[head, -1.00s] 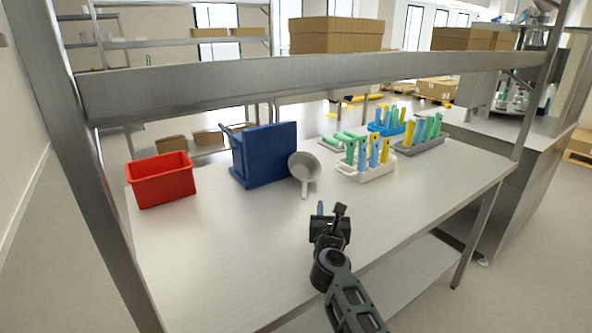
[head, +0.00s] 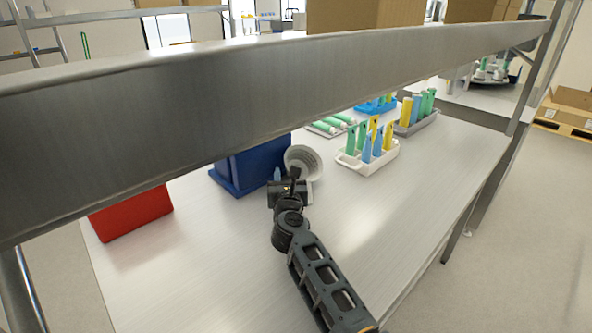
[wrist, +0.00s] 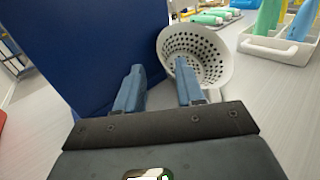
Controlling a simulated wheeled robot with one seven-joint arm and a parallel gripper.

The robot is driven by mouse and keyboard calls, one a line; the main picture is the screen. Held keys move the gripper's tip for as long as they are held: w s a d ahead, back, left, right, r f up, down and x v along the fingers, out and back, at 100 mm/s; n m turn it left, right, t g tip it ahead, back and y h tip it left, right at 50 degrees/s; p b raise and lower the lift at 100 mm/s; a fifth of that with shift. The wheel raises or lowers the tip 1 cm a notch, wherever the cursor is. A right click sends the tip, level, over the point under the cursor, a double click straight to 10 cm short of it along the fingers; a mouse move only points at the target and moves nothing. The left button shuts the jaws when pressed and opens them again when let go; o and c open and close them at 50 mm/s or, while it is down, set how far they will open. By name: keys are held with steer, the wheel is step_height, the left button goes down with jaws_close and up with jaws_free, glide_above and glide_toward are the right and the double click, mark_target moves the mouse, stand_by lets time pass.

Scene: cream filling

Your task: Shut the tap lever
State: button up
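No tap lever can be made out in either view. A blue box (head: 252,163) stands on the table, partly behind the shelf beam in the head view; its blue wall (wrist: 95,45) fills the upper left of the wrist view. A white perforated strainer (head: 303,160) lies tilted against the box's right side, and it shows in the wrist view (wrist: 213,60). My gripper (wrist: 158,85) is open, its two blue fingers apart with nothing seen between them. It points at the gap between box and strainer; whether it touches the strainer is unclear.
A red bin (head: 132,212) stands left of the box. A white caddy (head: 372,166) with coloured handled tools, and a grey one (head: 417,126), stand to the right. A metal beam (head: 190,110) crosses above the table. The front of the table (head: 400,215) is clear.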

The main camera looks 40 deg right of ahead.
mark_target(286, 160)
steer(key=b+x, duration=0.3)
steer(key=x, duration=0.3)
steer(key=shift+w+d+f, duration=0.15)
steer(key=shift+d+f, duration=0.05)
steer(key=shift+d, duration=0.15)
jaws_close()
